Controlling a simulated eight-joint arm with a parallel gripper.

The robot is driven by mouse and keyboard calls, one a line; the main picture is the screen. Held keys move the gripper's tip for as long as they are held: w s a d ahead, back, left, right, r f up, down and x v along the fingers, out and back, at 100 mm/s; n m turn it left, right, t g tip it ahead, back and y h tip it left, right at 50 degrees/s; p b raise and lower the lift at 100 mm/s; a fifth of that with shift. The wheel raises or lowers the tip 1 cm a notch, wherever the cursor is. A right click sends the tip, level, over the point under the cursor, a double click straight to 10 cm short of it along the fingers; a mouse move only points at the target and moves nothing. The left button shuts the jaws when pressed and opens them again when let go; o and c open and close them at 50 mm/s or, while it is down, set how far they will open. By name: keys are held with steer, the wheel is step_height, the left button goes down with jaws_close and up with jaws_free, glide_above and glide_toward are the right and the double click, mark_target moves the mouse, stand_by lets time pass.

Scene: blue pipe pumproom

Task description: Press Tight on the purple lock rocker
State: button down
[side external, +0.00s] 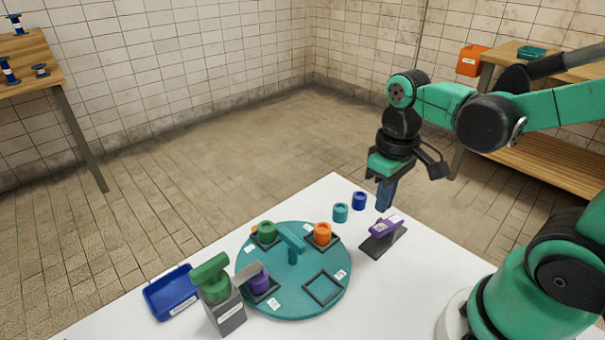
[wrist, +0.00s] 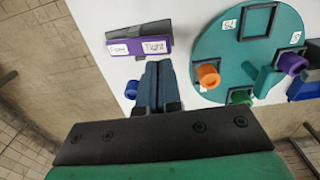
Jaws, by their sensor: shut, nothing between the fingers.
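The purple lock rocker (side external: 386,227) sits on a dark base plate on the white table, to the right of the round teal turntable. In the wrist view the rocker (wrist: 140,38) is near the top and carries two white labels. In the wrist view the fingertips (wrist: 158,64) lie just below the Tight label. I cannot tell whether they touch the rocker.
A teal ring (side external: 340,212) and a blue ring (side external: 359,200) stand close by my fingers. The turntable (side external: 310,300) bears green, orange and purple pieces and an empty square frame. A grey stand (side external: 228,315) and a blue tray (side external: 172,292) are at the left.

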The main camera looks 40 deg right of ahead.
mark_target(378, 229)
step_height(378, 229, up, 6)
stand_by(0.5)
steer(key=w+a+t, duration=0.1)
steer(key=t, duration=0.1)
steer(key=w+a+f+t, duration=0.1)
steer(key=t, duration=0.1)
steer(key=w+a+t, duration=0.1)
steer(key=w+t, duration=0.1)
steer(key=t, duration=0.1)
steer(key=shift+w+f, duration=0.1)
steer(key=shift+f, duration=0.25)
steer(key=shift+d, duration=0.1)
